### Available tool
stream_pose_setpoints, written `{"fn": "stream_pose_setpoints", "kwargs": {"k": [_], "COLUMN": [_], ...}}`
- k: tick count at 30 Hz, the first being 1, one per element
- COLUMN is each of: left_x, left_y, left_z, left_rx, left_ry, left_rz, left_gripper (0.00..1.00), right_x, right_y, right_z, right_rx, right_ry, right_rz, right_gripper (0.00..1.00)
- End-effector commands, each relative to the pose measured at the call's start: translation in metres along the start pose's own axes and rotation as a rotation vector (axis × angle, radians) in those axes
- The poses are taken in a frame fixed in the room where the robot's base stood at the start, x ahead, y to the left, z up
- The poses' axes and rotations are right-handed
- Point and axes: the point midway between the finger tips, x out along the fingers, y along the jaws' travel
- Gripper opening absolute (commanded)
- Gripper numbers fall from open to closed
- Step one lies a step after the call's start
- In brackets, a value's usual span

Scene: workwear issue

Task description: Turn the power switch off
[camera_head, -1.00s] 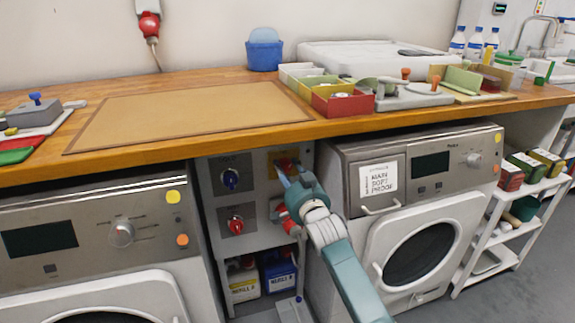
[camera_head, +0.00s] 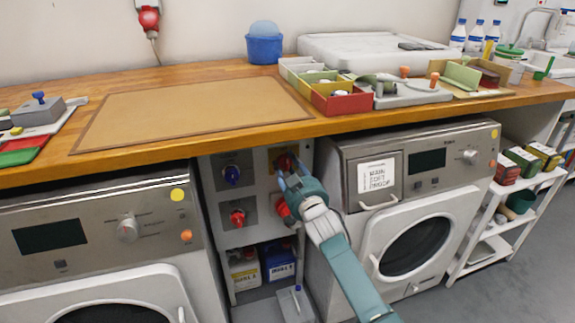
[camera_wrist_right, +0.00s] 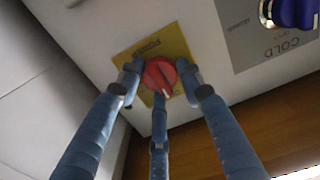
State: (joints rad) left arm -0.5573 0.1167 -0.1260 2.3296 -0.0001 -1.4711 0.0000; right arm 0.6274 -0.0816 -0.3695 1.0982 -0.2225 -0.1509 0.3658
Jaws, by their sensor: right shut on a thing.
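The power switch is a red rotary knob on a yellow plate, set in the grey panel between the two washing machines. In the head view the switch (camera_head: 286,161) is at the panel's upper right, partly hidden by my right gripper (camera_head: 288,176). In the right wrist view the red knob (camera_wrist_right: 159,75) has a pale pointer mark near its lower edge. The fingers of my right gripper (camera_wrist_right: 160,84) are closed around the knob from several sides. My left gripper is not in view.
A blue knob (camera_head: 231,174) and a red knob (camera_head: 237,217) sit left of the switch on the same panel. The wooden worktop (camera_head: 200,146) overhangs above. Washing machines (camera_head: 415,215) flank the panel. Refill containers (camera_head: 278,262) stand below.

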Motion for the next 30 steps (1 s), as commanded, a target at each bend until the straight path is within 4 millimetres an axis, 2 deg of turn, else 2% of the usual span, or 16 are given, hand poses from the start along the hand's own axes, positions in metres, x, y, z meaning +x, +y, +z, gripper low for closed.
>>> {"fn": "stream_pose_setpoints", "kwargs": {"k": [1, 13, 14, 16, 17, 26, 30], "left_x": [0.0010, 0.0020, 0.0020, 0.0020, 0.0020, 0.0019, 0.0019], "left_y": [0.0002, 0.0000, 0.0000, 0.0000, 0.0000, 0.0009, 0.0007], "left_z": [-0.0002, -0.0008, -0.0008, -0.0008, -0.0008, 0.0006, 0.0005], "left_rx": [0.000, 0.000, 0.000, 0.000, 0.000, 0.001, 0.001], "left_ry": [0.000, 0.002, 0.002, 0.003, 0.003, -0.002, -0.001], "left_rz": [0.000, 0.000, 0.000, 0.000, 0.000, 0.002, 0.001], "left_gripper": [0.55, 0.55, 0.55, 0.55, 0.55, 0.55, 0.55], "right_x": [-0.0009, -0.0010, -0.0010, -0.0010, -0.0009, -0.0012, -0.0091], "right_y": [-0.0011, -0.0008, -0.0008, -0.0007, -0.0006, 0.0001, 0.0011], "right_z": [0.0065, 0.0072, 0.0072, 0.0071, 0.0068, 0.0028, 0.0030], "right_rx": [-0.006, -0.013, -0.013, -0.012, -0.011, -0.010, -0.011], "right_ry": [-0.011, -0.012, -0.012, -0.012, -0.011, -0.004, -0.004], "right_rz": [0.000, 0.000, 0.000, 0.000, 0.000, 0.001, 0.002], "right_gripper": [0.10, 0.10, 0.38, 0.52, 0.55, 0.55, 0.55]}}
